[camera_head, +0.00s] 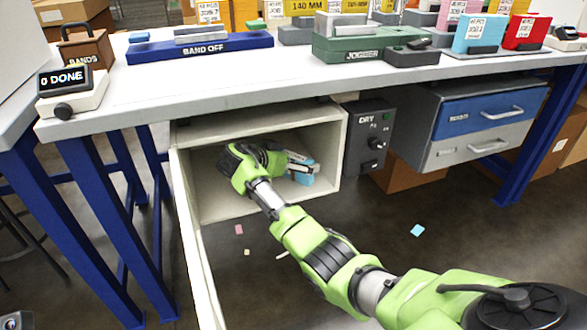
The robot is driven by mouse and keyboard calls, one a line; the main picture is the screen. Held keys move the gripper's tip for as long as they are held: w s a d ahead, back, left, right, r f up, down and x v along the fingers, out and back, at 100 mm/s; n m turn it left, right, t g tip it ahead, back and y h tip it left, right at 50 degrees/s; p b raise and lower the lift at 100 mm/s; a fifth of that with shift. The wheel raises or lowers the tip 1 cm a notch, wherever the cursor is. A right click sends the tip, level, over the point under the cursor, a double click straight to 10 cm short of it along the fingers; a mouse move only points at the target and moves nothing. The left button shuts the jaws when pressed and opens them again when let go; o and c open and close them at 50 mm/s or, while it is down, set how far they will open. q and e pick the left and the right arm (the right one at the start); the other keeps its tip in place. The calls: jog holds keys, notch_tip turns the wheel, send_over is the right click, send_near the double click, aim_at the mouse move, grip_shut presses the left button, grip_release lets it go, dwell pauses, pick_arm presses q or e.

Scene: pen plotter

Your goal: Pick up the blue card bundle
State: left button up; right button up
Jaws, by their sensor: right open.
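A light blue card bundle (303,178) is inside the open white compartment (210,200) under the table, toward its right side. My right gripper (300,163) reaches into this compartment, with its fingers right at the bundle and partly covering it. The right gripper is open. I cannot tell whether its fingers touch the bundle. Another light blue block with a white label (478,33) stands on a dark holder on the tabletop at the right.
The compartment's door (195,250) hangs open at the left. A dark "DRY" control box (370,138) and a drawer unit (485,120) sit to the right. Small cards, including a blue one (417,230), lie on the floor.

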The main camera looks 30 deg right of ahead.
jog(key=c, duration=1)
jog(key=shift+r, duration=0.1)
